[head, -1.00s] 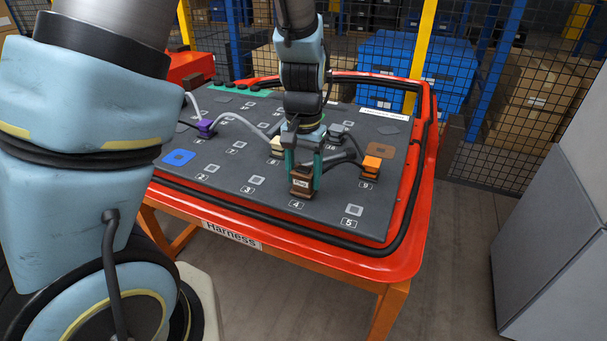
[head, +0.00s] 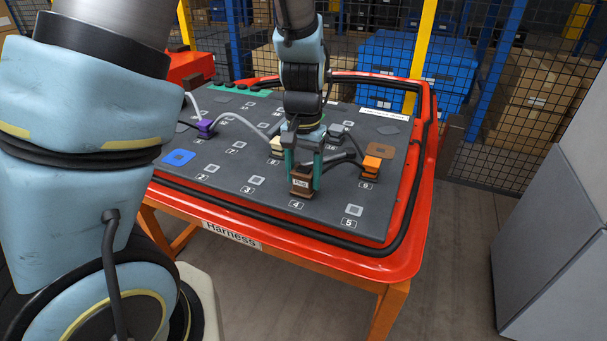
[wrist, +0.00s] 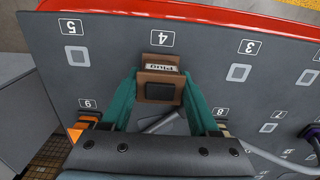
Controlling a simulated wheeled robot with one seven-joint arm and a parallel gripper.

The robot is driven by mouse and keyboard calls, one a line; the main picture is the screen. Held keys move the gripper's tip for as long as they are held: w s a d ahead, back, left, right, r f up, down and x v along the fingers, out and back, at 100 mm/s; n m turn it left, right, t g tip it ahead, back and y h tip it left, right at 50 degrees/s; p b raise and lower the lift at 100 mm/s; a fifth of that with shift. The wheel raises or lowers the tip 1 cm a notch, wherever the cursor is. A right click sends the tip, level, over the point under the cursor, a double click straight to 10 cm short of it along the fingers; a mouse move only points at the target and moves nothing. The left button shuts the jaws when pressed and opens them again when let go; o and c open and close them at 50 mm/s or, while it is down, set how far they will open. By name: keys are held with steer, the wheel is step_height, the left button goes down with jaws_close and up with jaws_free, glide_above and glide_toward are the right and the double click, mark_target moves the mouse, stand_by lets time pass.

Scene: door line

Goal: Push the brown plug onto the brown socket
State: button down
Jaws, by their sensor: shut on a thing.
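The brown plug (head: 301,182) is a block with a pale "Plug" label, at place 4 near the front of the dark board. My gripper (head: 303,172) is shut on it from above, one green finger on each side. In the wrist view the plug (wrist: 160,92) sits between the fingertips with a black square on top. A brown part (wrist: 158,63) shows past the label, next to number 4; it appears to be the brown socket. The plug hides most of it. I cannot tell whether the two are fully joined.
An orange connector (head: 371,168) stands right of the plug, a grey one (head: 337,132) behind, a cream one (head: 277,147) and a purple one (head: 206,127) to the left. Cables run between them. Places 3 and 5 are bare. The red tray rim (head: 392,263) surrounds the board.

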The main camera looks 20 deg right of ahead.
mark_target(304, 169)
steer(key=shift+r+p, duration=3.1)
steer(key=shift+r, duration=0.4)
steer(key=shift+f+b, duration=0.1)
steer(key=shift+b, duration=0.25)
